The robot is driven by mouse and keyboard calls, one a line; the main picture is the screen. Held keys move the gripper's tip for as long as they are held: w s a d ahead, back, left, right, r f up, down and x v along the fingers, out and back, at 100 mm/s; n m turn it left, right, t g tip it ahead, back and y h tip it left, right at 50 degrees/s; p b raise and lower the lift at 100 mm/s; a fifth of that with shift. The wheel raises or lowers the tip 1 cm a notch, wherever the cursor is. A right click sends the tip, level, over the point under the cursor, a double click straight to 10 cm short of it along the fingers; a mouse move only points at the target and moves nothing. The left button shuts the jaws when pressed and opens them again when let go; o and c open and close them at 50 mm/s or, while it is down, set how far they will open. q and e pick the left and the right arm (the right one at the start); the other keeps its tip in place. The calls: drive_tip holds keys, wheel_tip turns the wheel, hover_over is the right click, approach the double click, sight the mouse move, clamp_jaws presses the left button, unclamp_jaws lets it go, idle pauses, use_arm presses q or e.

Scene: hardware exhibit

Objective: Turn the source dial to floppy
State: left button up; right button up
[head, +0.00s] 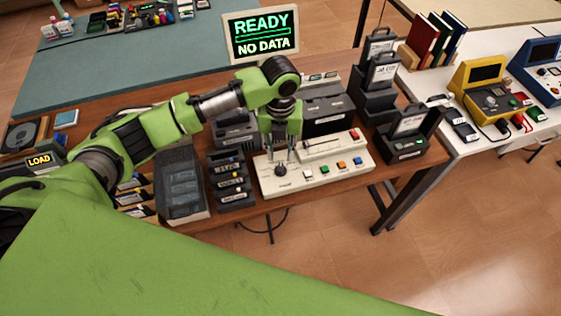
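The source dial (281,170) is a dark round knob at the left end of a cream control panel (318,177) on the wooden table. Its markings are too small to read, so its setting cannot be told. My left gripper (279,156) points down just above the dial, with its fingers apart and nothing visible between them. Whether the fingertips touch the knob cannot be told. A screen (261,35) behind the table reads "READY" and "NO DATA". My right gripper is not in view.
The panel also carries a row of coloured buttons (341,165). A dark rack of cartridges (231,180) stands close on the left, and a black drive (405,146) on the right. Grey boxes (327,108) stand behind. A white table (480,140) with yellow and blue devices is farther right.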

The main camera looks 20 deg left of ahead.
sight(280, 168)
use_arm(q)
wheel_tip(280, 168, down, 7)
drive_tip(key=shift+r+p, duration=0.1)
drive_tip(key=shift+p, duration=0.45)
clamp_jaws()
